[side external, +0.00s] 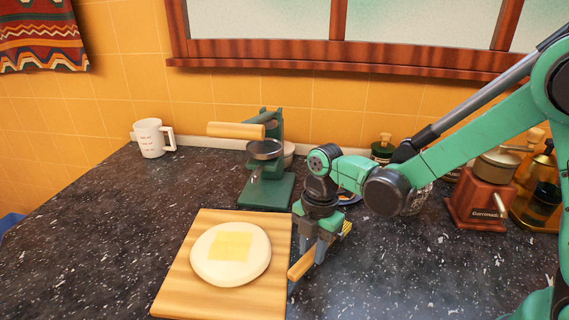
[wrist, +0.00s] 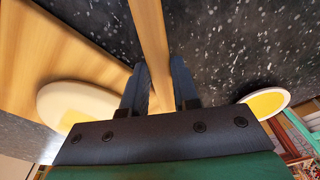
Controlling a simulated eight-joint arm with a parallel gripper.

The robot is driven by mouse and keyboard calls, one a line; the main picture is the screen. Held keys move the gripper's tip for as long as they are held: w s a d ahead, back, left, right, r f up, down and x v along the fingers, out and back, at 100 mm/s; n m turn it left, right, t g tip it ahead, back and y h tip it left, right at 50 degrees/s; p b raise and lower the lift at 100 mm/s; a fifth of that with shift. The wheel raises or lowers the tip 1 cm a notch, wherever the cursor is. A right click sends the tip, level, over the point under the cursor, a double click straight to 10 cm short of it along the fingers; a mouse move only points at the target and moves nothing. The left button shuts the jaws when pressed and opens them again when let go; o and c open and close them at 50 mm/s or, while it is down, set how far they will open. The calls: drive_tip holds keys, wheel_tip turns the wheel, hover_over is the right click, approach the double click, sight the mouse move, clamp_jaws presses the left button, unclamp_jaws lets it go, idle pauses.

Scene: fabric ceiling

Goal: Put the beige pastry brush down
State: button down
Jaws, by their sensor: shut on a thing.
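My gripper (side external: 314,250) is shut on the beige pastry brush (side external: 301,265), just right of the wooden board. The brush is held by its handle, which points toward the front left, and its yellowish bristles (side external: 347,228) show behind the fingers. In the wrist view the beige handle (wrist: 150,40) runs between the two fingers (wrist: 160,92) and on past them over the dark counter. The bristle end is hidden there. The brush is low over the counter; I cannot tell whether it touches.
The wooden board (side external: 180,285) carries a round pale disc (side external: 205,268) with a yellow square. A green press (side external: 265,190) stands behind. A white bowl with yellow contents (wrist: 268,103) is near my gripper. A red grinder (side external: 478,203) stands right. The front counter (side external: 400,275) is clear.

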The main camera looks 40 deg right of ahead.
drive_tip(key=shift+f, duration=0.55)
unclamp_jaws()
idle(0.6)
drive_tip(key=shift+r, duration=4.55)
drive_tip(key=s+d+r+m+t, duration=0.1)
drive_tip(key=s+d+m+t, duration=0.1)
drive_tip(key=m, duration=0.8)
drive_tip(key=s+d+r+m+t+h, duration=0.1)
drive_tip(key=s+d+r+m+t, duration=0.1)
drive_tip(key=m, duration=0.8)
drive_tip(key=s+d+t, duration=0.1)
drive_tip(key=d+t, duration=0.1)
drive_tip(key=t, duration=0.1)
drive_tip(key=shift+d+m, duration=0.25)
drive_tip(key=shift+m, duration=0.15)
